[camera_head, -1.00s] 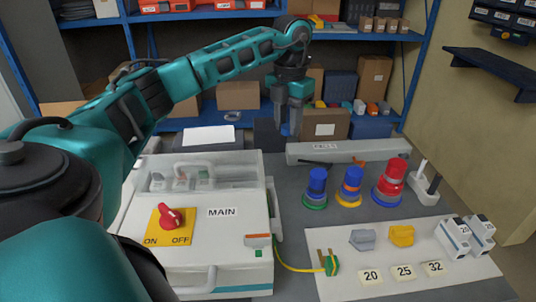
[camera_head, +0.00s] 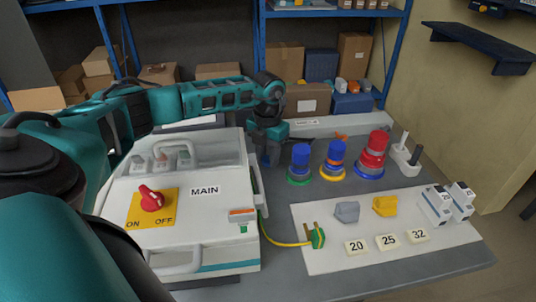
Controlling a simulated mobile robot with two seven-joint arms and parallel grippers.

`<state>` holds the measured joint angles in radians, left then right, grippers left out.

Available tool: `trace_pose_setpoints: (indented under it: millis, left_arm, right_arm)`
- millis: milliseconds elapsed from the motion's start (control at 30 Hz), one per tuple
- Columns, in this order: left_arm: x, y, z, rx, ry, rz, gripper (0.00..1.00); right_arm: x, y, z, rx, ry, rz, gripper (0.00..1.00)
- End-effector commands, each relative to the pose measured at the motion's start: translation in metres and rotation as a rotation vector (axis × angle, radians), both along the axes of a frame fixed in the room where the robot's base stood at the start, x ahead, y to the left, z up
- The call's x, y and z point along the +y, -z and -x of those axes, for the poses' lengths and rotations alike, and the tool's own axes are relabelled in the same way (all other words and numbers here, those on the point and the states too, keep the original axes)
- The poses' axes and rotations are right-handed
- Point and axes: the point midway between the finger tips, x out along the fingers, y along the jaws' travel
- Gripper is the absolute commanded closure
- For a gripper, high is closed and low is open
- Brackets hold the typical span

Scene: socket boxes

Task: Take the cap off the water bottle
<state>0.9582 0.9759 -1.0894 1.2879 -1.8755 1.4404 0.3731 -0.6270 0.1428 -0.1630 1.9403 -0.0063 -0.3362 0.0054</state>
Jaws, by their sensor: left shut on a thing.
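No water bottle or bottle cap can be made out in the head view. My left gripper (camera_head: 272,158) is low over the table, just behind and right of the white MAIN box (camera_head: 210,215), left of the blue stacked cylinder (camera_head: 300,158). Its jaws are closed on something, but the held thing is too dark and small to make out. The fingertips are partly hidden by the box's edge. My right gripper is not in view.
The MAIN box carries a red switch (camera_head: 151,198). A second blue stack (camera_head: 335,160) and a red stack (camera_head: 371,158) stand farther right. A white board (camera_head: 300,262) holds a green plug (camera_head: 317,238), numbered tiles and breakers (camera_head: 436,206). Shelves with cartons (camera_head: 306,100) are behind.

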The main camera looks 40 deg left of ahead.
Motion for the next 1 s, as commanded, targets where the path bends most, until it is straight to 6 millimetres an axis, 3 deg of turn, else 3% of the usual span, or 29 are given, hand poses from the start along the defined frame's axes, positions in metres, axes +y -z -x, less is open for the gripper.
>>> trace_pose_setpoints:
  millis: [300,333,600,833,1000]
  left_arm:
    - [0.0,0.003,0.0,-0.001,0.0,0.0,1.0]
    - [0.0,0.003,0.0,-0.001,0.0,0.001,0.67]
    - [0.0,0.002,0.0,-0.001,0.0,0.001,0.42]
    - [0.0,0.001,0.0,-0.001,0.0,0.001,0.42]
    - [0.0,-0.015,-0.001,-0.003,-0.001,0.001,0.42]
  right_arm:
    - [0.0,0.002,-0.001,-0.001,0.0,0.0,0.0]
    - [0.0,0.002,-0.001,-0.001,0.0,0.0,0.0]
    - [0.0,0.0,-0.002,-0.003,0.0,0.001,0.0]
    - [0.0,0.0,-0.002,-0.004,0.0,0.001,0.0]
    - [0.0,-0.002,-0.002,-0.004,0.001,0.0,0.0]
